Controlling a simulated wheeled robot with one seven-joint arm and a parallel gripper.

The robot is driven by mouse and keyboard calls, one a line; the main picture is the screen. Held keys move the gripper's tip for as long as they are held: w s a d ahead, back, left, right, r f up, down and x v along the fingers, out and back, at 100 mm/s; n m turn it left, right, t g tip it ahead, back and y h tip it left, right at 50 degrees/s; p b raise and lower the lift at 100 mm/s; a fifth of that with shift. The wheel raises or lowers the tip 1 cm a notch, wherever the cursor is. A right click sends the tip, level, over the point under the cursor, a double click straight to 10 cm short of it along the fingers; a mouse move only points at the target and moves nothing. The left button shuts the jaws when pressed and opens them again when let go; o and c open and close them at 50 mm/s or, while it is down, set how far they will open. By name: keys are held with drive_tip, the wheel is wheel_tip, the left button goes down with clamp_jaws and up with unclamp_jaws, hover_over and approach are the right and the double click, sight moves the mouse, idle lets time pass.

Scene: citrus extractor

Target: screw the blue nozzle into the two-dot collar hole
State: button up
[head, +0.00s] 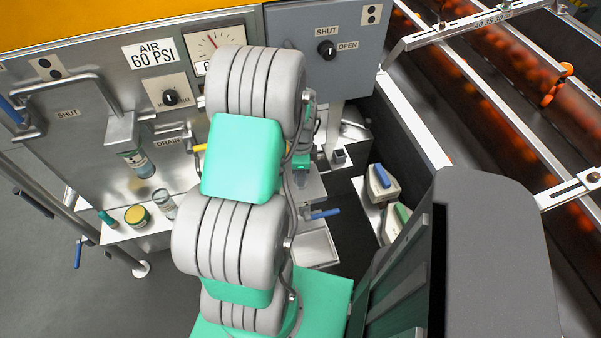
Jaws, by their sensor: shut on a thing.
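My arm hangs down the middle of the head view and hides much of the work area. Only a small part of my gripper (303,176) shows past the arm's right side, low over the steel fittings by the panel. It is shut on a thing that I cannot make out. I cannot identify the blue nozzle for certain. A pale block with a blue top (380,176) sits to the right of the gripper. Two-dot plates show on the grey box (371,14) and on the left panel (48,68). I cannot make out the two-dot collar hole.
A pale block with a green top (402,214) sits by the blue-topped one. A steel tray (315,245) lies below the gripper. Jars (137,216) stand on the left ledge. A blue-handled lever (325,214) juts out near the tray. A conveyor (520,70) runs at right.

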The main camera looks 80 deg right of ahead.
drive_tip(key=shift+m, duration=1.1)
drive_tip(key=shift+m, duration=1.7)
drive_tip(key=shift+m, duration=1.8)
drive_tip(key=o, duration=0.8)
drive_tip(key=shift+c, duration=0.2)
